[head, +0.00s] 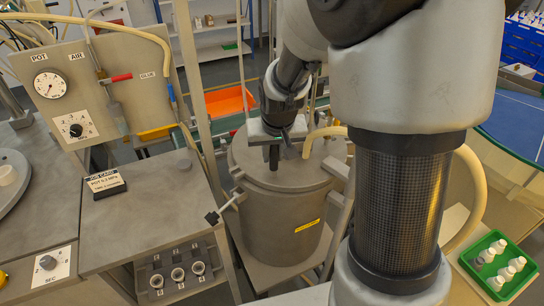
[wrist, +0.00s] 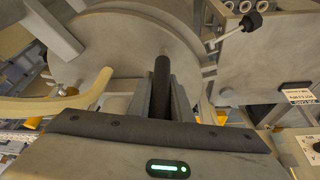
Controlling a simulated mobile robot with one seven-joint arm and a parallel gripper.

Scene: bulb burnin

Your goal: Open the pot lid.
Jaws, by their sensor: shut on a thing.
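The grey pot (head: 284,228) stands behind the bench, with a yellow label on its side. Its round flat lid (head: 318,170) appears to lie level on the rim; I see no clear gap. My gripper (head: 273,160) reaches down from above at the lid's near left part. In the wrist view my gripper (wrist: 162,100) is shut on a dark upright rod, the lid handle (wrist: 162,72), with a finger on each side. The lid (wrist: 110,45) fills the upper left there. A lever with a black knob (head: 212,217) sticks out at the pot's left side.
A control panel (head: 95,85) with gauge and dial stands left, above a grey bench (head: 150,220). A cream hose (head: 325,133) runs by the lid. Upright posts stand close around the pot. A green tray (head: 497,265) of white parts is at lower right.

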